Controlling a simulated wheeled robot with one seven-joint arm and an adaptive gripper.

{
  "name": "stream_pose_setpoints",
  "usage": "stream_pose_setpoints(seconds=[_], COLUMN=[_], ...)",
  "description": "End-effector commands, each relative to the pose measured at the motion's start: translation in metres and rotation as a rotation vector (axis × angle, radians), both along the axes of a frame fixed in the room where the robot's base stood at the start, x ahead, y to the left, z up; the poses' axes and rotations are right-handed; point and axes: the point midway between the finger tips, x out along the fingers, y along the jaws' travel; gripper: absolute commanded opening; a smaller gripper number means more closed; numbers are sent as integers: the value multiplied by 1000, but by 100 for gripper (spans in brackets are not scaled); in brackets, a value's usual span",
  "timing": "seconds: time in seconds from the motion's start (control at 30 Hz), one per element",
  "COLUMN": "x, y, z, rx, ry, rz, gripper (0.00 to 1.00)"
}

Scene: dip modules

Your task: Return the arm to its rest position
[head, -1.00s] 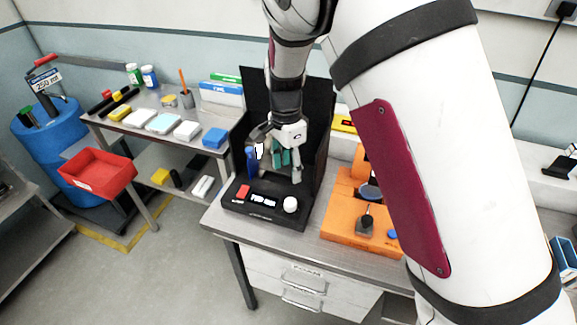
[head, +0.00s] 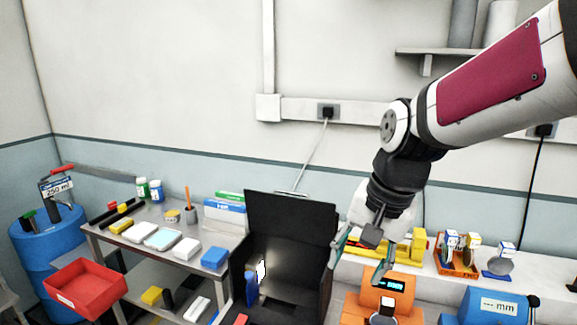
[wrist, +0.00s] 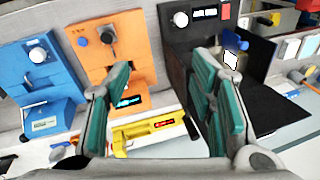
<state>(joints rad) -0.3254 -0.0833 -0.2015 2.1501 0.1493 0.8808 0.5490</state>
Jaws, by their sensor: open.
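My gripper (head: 362,268) is raised above the workbench in the head view, to the right of the black open-fronted box (head: 290,215). In the wrist view my gripper (wrist: 165,95) shows two teal-padded fingers spread wide apart with nothing between them. Below the fingers in the wrist view are an orange device (wrist: 115,60) and the black box (wrist: 185,60). My arm stretches from the upper right of the head view, bent at the elbow, down to the gripper.
The orange device (head: 372,305) and a blue device marked mm (head: 485,308) stand on the bench. A yellow device (head: 418,243) lies behind the gripper. A side table with sponges (head: 165,238) and a red bin (head: 85,287) are at left. A wall shelf (head: 450,51) is at upper right.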

Motion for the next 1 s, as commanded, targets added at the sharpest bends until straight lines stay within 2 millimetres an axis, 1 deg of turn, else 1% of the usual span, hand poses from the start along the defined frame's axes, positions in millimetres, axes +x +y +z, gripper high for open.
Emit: stream_pose_setpoints(seconds=[0.03, 0.2, 0.37, 0.5, 0.6, 0.7, 1.0], x=[-12, -52, -91, -118, -130, -137, -140], y=[-9, -33, -52, -64, -69, -72, -73], z=[10, 32, 41, 42, 41, 40, 39], rx=[-4, -59, -146, -232, -278, -308, -318], ry=[-37, -147, -244, -303, -328, -341, -344], rz=[33, 170, 289, 374, 414, 438, 448], gripper=[50, 50, 50, 50, 50, 50, 50])
